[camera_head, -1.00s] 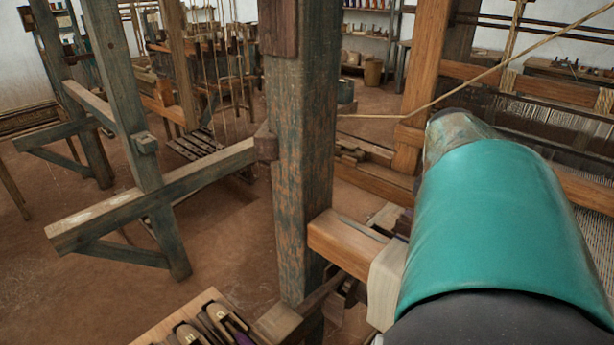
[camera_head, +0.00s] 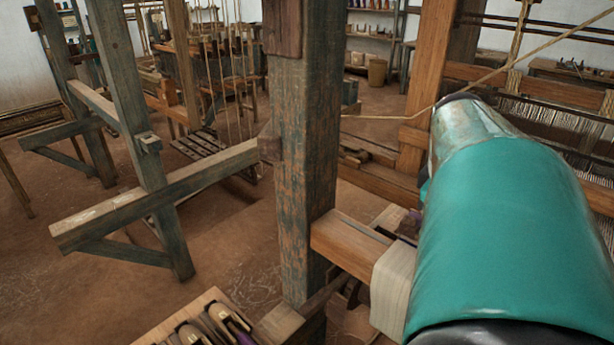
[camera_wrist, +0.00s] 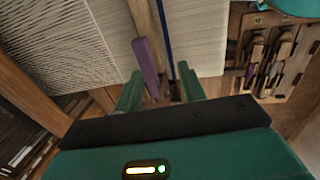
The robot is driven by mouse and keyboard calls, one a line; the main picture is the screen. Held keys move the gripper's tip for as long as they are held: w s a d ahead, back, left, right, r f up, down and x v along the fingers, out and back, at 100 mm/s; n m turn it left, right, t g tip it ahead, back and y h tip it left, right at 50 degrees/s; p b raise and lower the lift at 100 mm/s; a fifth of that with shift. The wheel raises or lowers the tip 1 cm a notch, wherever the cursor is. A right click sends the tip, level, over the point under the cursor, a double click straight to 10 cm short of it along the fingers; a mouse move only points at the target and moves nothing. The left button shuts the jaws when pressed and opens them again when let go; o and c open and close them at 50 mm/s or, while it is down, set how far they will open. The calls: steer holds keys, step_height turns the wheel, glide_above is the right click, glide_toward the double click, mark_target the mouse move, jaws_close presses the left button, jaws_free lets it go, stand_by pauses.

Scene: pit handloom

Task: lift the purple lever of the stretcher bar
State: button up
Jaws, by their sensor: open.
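The purple lever (camera_wrist: 147,62) shows in the wrist view as a slanted purple strip against pale cloth (camera_wrist: 205,30). My gripper (camera_wrist: 159,82) is open, with one green finger on each side in the picture. The lever's lower end appears between the fingers, nearer the left one; I cannot tell whether they touch. A thin dark blue strip (camera_wrist: 166,35) runs just right of the lever. In the head view my arm hides the gripper. A small purple patch shows beside my arm there, too little to identify.
In the wrist view, a wooden tray of shuttles (camera_wrist: 265,65) lies at right and white warp threads (camera_wrist: 60,40) at upper left. In the head view, a thick weathered post (camera_head: 303,150) stands left of my arm, with a wooden beam (camera_head: 350,243) beside it. A cord (camera_head: 455,98) crosses above my arm.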

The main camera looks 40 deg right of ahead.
steer(key=v, duration=1.3)
stand_by(0.9)
steer(key=shift+d, duration=0.15)
stand_by(0.3)
